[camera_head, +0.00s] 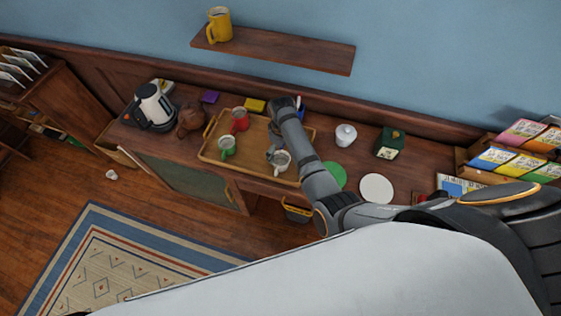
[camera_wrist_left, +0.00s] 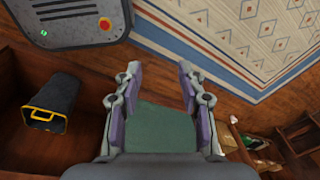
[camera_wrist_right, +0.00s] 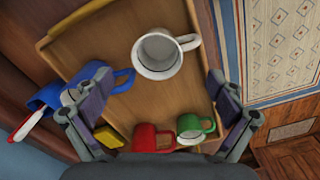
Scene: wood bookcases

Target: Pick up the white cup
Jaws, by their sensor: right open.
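The white cup (camera_head: 282,161) stands upright on the wooden tray (camera_head: 211,152), near its front right. In the right wrist view the white cup (camera_wrist_right: 159,54) lies ahead of the fingertips, open top showing, handle to the right. My right gripper (camera_head: 272,155) is over the tray beside the cup. In its wrist view the right gripper (camera_wrist_right: 158,82) is open, with nothing between its fingers and the cup apart from them. My left gripper (camera_wrist_left: 158,70) is open and empty in its own wrist view, away from the cup; it does not show in the head view.
A red mug (camera_head: 239,120) and a green mug (camera_head: 227,146) share the tray. A blue mug (camera_wrist_right: 118,80) is by the right gripper's left finger. A kettle (camera_head: 154,107), a brown teapot (camera_head: 190,118) and a white lidded pot (camera_head: 345,134) stand on the counter.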

